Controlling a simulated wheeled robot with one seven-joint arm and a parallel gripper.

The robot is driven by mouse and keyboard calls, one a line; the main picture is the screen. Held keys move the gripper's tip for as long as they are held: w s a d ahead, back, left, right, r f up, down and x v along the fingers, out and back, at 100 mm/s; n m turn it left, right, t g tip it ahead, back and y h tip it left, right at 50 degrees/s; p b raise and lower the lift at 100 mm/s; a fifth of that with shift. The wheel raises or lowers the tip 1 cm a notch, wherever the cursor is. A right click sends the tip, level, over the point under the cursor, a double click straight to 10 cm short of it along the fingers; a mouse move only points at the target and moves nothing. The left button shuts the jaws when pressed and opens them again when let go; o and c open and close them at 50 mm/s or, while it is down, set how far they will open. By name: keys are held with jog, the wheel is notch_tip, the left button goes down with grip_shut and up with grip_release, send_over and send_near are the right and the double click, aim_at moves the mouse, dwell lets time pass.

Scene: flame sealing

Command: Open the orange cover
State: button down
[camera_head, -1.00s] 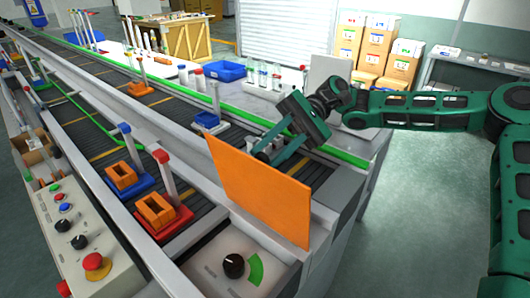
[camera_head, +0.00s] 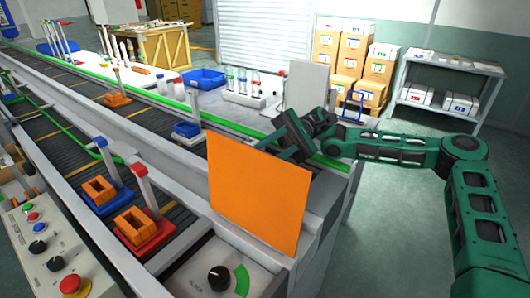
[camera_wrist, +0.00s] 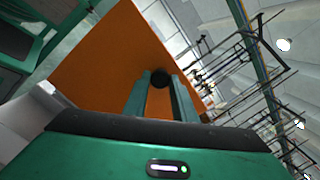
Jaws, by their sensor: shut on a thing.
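The orange cover (camera_head: 258,192) is a flat panel standing upright and slightly tilted at the near end of the conveyor, beside the dial panel. In the wrist view the cover (camera_wrist: 105,60) fills the upper middle, with a round dark knob (camera_wrist: 160,77) on it. My gripper (camera_wrist: 162,92) has its two green fingers on either side of the knob, shut on it. In the head view my gripper is behind the cover, and its fingertips and the knob are hidden by the panel.
A dial (camera_head: 219,278) with a green arc sits below the cover. A red holder (camera_head: 143,230) and a blue holder (camera_head: 103,193) stand on the belt to the left. A control box (camera_head: 50,250) is at lower left. Open floor lies to the right.

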jog(key=shift+w, duration=0.1)
jog(key=c, duration=1.5)
grip_release()
jog(key=shift+o, duration=0.2)
jog(key=v, duration=1.1)
jog(key=x, duration=0.9)
